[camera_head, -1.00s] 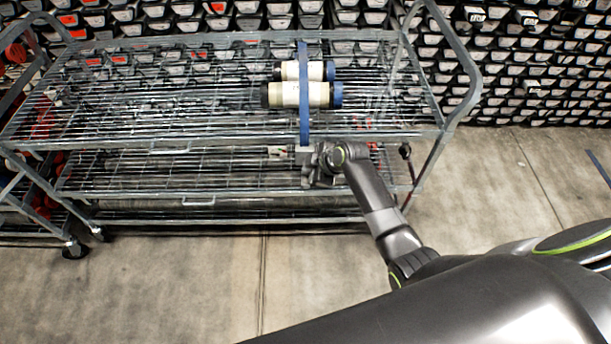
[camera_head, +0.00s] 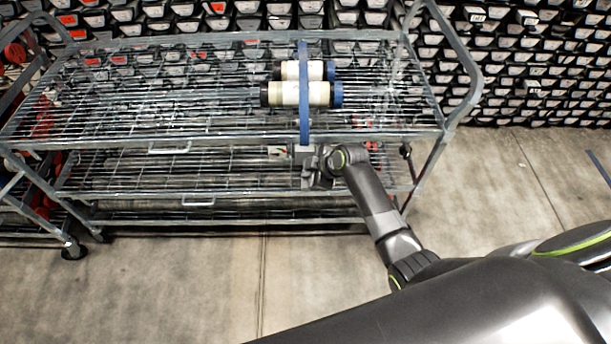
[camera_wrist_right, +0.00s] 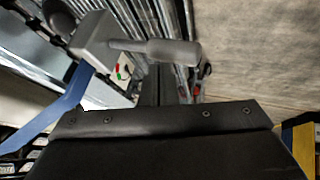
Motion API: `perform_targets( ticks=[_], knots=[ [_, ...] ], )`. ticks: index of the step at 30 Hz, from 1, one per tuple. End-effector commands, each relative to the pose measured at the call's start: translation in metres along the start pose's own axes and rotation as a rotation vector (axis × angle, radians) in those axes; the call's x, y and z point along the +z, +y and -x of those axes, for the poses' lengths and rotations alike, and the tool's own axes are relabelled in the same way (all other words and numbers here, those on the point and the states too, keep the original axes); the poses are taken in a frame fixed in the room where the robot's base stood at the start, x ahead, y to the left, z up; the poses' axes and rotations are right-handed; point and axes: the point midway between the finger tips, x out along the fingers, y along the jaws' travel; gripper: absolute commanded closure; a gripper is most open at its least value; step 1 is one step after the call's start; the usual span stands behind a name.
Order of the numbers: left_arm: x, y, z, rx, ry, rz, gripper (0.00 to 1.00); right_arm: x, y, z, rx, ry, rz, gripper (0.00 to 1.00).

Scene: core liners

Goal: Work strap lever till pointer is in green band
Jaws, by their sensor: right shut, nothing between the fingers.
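A blue strap (camera_head: 304,120) runs over two pale core liners (camera_head: 290,94) with dark and blue ends, lying on the cart's top shelf. It goes down to a grey ratchet body at the shelf's front edge, clearer in the right wrist view (camera_wrist_right: 92,36). A grey lever (camera_wrist_right: 158,50) sticks out rightward from that body there. A small dial with red and green marks (camera_wrist_right: 123,71) shows behind it; its pointer is too small to read. My right gripper (camera_head: 312,166) is shut and empty, close by the ratchet; contact cannot be told. My left gripper is out of view.
The wire-shelf cart (camera_head: 190,139) has lower shelves with open wire fronts. Another cart with red items (camera_head: 40,205) stands at the left. Racks of stacked boxes (camera_head: 530,70) fill the back. The concrete floor (camera_head: 180,285) in front is clear.

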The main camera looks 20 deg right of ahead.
Motion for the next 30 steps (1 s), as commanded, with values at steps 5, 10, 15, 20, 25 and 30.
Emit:
perform_targets(
  ticks=[5,10,15,20,25,30],
  knots=[
    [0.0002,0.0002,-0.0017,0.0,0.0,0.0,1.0,0.0018,-0.0017,-0.0022,0.0,-0.001,0.0,1.0],
    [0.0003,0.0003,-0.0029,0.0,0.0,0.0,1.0,0.0029,-0.0027,-0.0036,-0.001,-0.001,0.0,1.0],
    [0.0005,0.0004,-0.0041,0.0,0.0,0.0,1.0,0.0041,-0.0039,-0.0051,-0.001,-0.001,0.0,1.0],
    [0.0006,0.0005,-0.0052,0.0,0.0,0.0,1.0,0.0051,-0.0049,-0.0064,-0.001,-0.001,0.0,1.0],
    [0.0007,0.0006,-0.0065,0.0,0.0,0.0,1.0,0.0063,-0.0061,-0.0079,-0.001,-0.002,-0.001,1.0],
    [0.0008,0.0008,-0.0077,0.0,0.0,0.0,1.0,0.0075,-0.0072,-0.0094,-0.002,-0.002,-0.001,1.0]
  ],
)
